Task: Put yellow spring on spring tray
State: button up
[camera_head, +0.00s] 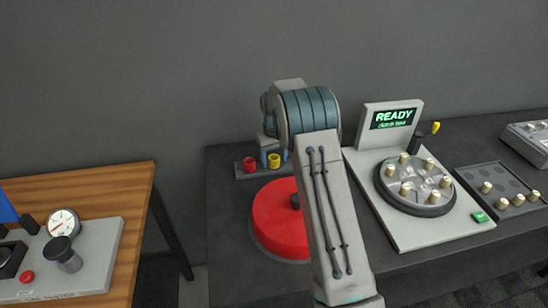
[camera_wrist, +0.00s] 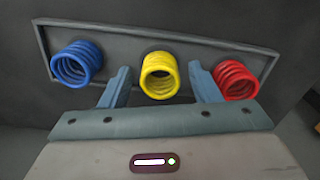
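The yellow spring (camera_wrist: 159,75) stands on the dark spring tray (camera_wrist: 110,45) in the wrist view, between the blue spring (camera_wrist: 76,65) and the red spring (camera_wrist: 236,80). My gripper (camera_wrist: 159,70) is open, with one finger on each side of the yellow spring and a visible gap to both. In the head view the yellow spring (camera_head: 274,161) and red spring (camera_head: 249,164) show on the spring tray (camera_head: 241,173), at the back left of the dark table. My arm hides the tray's right part and the blue spring there.
A red round disc (camera_head: 275,220) lies in front of the tray, partly behind my arm. A machine with a READY screen (camera_head: 393,118) and a round plate of several pegs stands to the right. A wooden table (camera_head: 110,190) with a gauge is at left.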

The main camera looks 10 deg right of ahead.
aim_at(274, 157)
notch_tip(274, 157, up, 12)
jog(key=s+r, duration=0.6)
jog(key=s, duration=0.1)
jog(key=s+f+m+t, duration=0.2)
jog(key=s+t, duration=0.1)
jog(key=s, duration=2.9)
jog(key=shift+s+f+m+b, duration=0.2)
jog(key=shift+m+b, duration=0.1)
jog(key=shift+b, duration=0.15)
